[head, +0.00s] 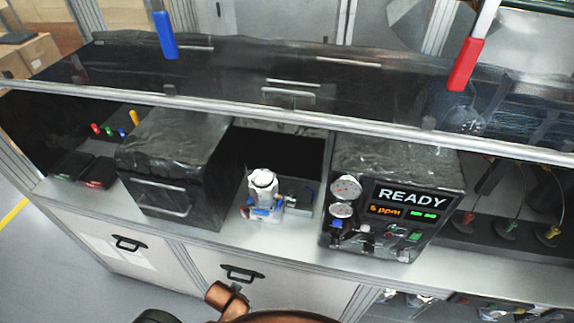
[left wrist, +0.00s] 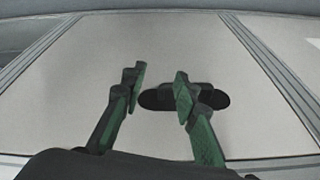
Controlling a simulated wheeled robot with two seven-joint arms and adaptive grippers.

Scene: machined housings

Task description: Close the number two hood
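No number label is readable, so I cannot tell which cover is the number two hood. A closed black box (head: 178,160) with a front handle stands on the left of the bench. Right of it is an open bay holding a white machined housing (head: 263,187) on a small fixture (head: 262,213). Above and behind runs a dark glossy panel (head: 230,72) with a bar handle (head: 288,97). My left gripper (left wrist: 158,92) is open and empty in the left wrist view, facing a pale cabinet door with a black handle (left wrist: 190,100). My right gripper is not in view.
A black unit (head: 400,185) reading READY, with gauges, stands right of the bay. Coloured pegs and black trays (head: 95,171) are at the left. Cabinet doors with black handles (head: 130,243) line the bench front.

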